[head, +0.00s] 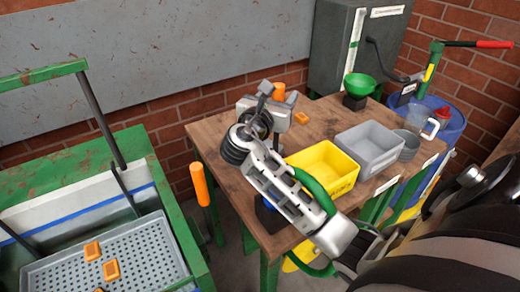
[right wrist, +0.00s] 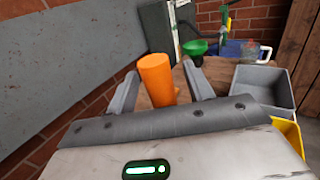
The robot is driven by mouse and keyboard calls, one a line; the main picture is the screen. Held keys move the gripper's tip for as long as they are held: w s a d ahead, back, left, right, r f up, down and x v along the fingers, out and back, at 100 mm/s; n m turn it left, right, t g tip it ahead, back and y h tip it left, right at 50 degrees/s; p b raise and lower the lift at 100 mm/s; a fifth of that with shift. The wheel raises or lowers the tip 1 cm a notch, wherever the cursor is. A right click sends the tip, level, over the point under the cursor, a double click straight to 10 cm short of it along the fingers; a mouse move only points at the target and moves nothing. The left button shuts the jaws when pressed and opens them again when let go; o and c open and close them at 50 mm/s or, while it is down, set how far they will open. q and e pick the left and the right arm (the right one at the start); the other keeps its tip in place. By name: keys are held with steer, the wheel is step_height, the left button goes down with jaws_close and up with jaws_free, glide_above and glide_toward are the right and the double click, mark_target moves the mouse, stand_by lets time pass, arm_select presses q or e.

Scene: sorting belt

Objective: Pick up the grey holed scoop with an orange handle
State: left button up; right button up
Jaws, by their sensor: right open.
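An upright orange handle (right wrist: 157,80) stands between and just beyond the fingers of my right gripper (right wrist: 160,85) in the right wrist view. In the head view an orange piece, apparently this handle (head: 279,90), shows just behind my right gripper (head: 270,106) over the back left of the wooden table. The fingers are open, with a gap to the handle on the right; contact on the left is unclear. No grey holed scoop head is visible; the gripper body hides what lies below the handle. My left gripper is not seen.
A yellow bin (head: 341,157), a grey bin (head: 349,139) and a green funnel (head: 361,84) stand on the wooden table (head: 215,130). Small orange blocks lie on the table and in the perforated grey tray (head: 150,250). Another orange handle (head: 200,185) rises left of the table.

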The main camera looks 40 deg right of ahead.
jaws_close()
steer(key=shift+r, duration=0.1)
